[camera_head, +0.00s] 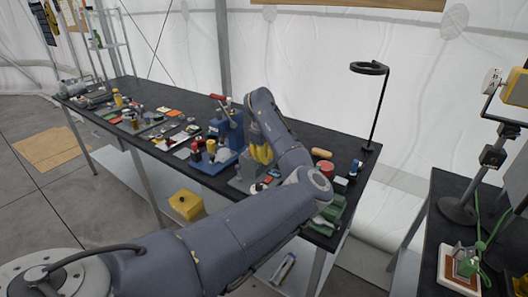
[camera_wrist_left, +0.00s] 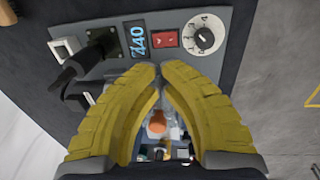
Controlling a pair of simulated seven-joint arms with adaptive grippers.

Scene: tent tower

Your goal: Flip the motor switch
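A grey control panel (camera_wrist_left: 220,22) is close below my left gripper in the left wrist view. It carries a red rocker switch (camera_wrist_left: 165,39), a white numbered dial (camera_wrist_left: 205,33), a blue 440 label (camera_wrist_left: 135,39) and a black lever (camera_wrist_left: 78,72). No label names the motor switch. My left gripper (camera_wrist_left: 159,68) has yellow fingers with tips almost together, just below the red switch in the picture. Nothing is held between them. In the head view the left gripper (camera_head: 262,154) points down over the bench; the arm hides part of the panel there. My right gripper is not in view.
The black workbench (camera_head: 150,92) is crowded with tools and small parts. A blue machine (camera_head: 228,130) stands close left of the gripper. A black ring lamp (camera_head: 369,68) rises at the right end. A second table (camera_head: 425,225) is further right.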

